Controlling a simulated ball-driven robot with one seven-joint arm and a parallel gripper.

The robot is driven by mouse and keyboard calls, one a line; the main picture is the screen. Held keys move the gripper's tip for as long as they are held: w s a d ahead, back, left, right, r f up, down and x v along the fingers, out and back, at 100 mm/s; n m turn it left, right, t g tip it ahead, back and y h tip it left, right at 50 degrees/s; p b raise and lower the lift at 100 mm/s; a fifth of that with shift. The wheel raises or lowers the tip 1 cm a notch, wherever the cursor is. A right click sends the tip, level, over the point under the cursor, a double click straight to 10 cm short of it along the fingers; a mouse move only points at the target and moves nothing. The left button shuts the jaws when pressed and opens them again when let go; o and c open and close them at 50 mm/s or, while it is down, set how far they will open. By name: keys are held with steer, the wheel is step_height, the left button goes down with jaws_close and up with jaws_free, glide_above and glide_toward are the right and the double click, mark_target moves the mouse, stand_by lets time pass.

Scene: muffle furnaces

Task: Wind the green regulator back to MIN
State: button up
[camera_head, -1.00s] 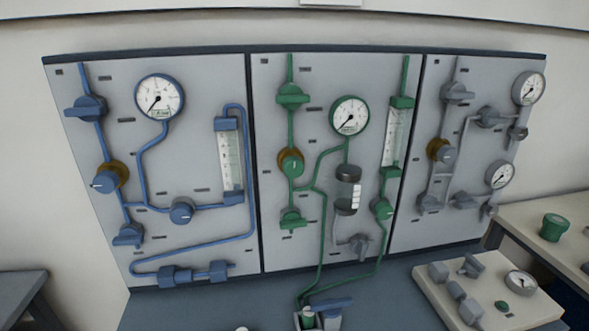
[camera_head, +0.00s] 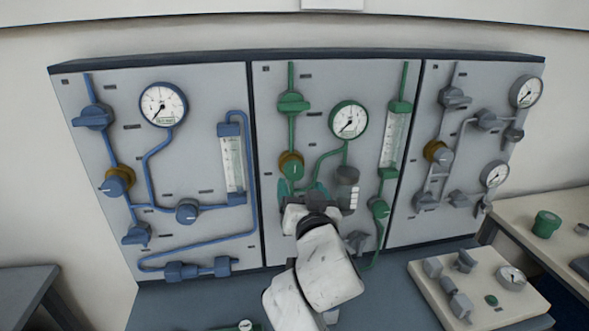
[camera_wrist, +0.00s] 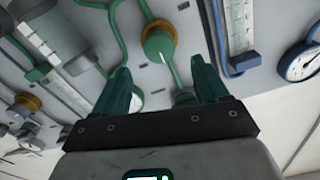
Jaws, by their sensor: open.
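The green regulator (camera_head: 291,168) is a green knob with a white pointer line and a brass collar, on the middle panel. In the wrist view the regulator (camera_wrist: 159,44) lies beyond the fingertips, roughly in line with the gap between them. My gripper (camera_head: 301,188) is just below the regulator in the head view, with its teal fingers spread. In the wrist view my gripper (camera_wrist: 163,80) is open with nothing between its fingers. No MIN mark can be read. My gripper and arm hide the lower green valve in the head view.
A green valve handle (camera_head: 293,103) is above the regulator, and a round gauge (camera_head: 348,119) is up to its right. A dark grey cylinder (camera_head: 346,180) stands close to the right of my gripper. Green pipes run around it. A blue-piped panel (camera_head: 88,170) is at the left.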

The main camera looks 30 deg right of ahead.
mark_target(295, 173)
steer(key=p+x, duration=0.1)
steer(key=x, duration=0.7)
steer(key=shift+w+d, duration=0.1)
steer(key=shift+w, duration=0.05)
steer(key=shift+f, duration=0.1)
steer(key=c, duration=1.1)
steer(key=shift+o, duration=0.2)
